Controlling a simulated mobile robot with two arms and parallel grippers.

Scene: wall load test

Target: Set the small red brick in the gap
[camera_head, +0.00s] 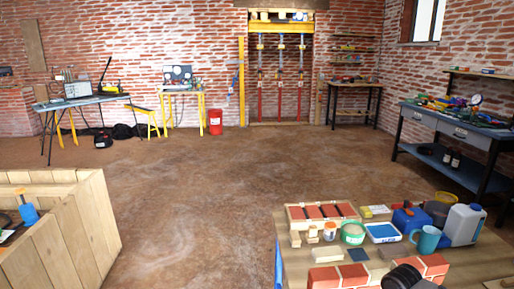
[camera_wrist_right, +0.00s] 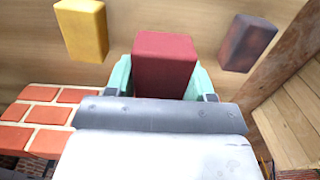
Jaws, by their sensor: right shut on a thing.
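In the right wrist view, my right gripper (camera_wrist_right: 165,80) is shut on a small dark red brick (camera_wrist_right: 165,58), with pale green fingers on either side of it. A red brick wall piece with pale joints (camera_wrist_right: 45,115) is at the left of that view. In the head view, two low brick wall pieces stand at the table's near side, one at the left (camera_head: 326,277) and one at the right (camera_head: 432,263). The space between them is partly hidden by a dark part of my arm. My left gripper is not in view.
In the wrist view, a yellow block (camera_wrist_right: 82,28) and a dark brownish block (camera_wrist_right: 247,42) lie on wood.

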